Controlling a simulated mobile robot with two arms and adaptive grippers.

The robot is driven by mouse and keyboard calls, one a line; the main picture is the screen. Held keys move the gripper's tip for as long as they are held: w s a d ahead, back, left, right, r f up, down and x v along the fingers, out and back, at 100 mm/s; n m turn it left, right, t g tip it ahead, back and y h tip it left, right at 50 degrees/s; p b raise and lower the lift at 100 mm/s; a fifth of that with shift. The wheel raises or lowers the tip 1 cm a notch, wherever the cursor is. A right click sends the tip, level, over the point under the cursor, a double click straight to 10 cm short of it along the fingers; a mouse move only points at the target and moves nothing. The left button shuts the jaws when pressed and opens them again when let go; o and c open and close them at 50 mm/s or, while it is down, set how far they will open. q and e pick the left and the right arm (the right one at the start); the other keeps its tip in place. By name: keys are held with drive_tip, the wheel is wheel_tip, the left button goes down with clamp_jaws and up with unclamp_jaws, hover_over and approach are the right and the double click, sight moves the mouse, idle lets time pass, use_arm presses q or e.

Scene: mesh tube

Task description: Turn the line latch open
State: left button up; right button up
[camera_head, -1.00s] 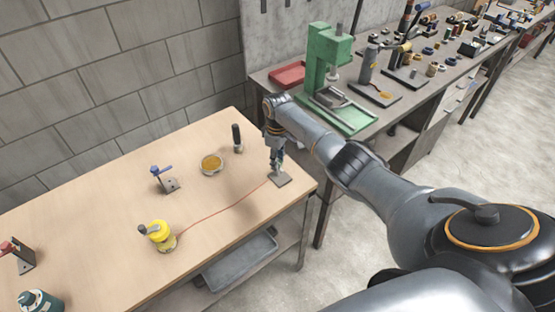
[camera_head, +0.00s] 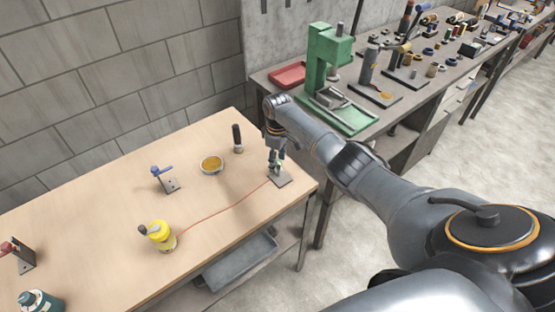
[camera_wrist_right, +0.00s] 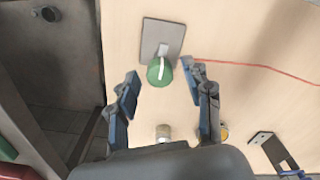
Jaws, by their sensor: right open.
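The line latch is a round green knob (camera_wrist_right: 160,71) with a white bar across it, on a small grey plate (camera_wrist_right: 161,36) in the right wrist view. The plate (camera_head: 281,181) lies near the right end of the wooden table in the head view. A thin red line (camera_head: 225,207) runs from the plate to a yellow canister (camera_head: 161,236). My right gripper (camera_head: 277,166) points down over the plate. In the wrist view its fingers (camera_wrist_right: 163,82) are spread, with the knob between and slightly beyond the tips. Contact cannot be told. My left gripper is out of view.
A blue-levered bracket (camera_head: 165,181), an amber dish (camera_head: 212,164) and a black-handled cylinder (camera_head: 238,140) stand on the table. A green can (camera_head: 40,301) and a red-levered bracket (camera_head: 20,256) are at left. A green press (camera_head: 328,75) stands on the bench behind.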

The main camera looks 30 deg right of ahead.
drive_tip(key=shift+r, duration=0.1)
wheel_tip(320, 180, up, 12)
idle(0.4)
idle(0.4)
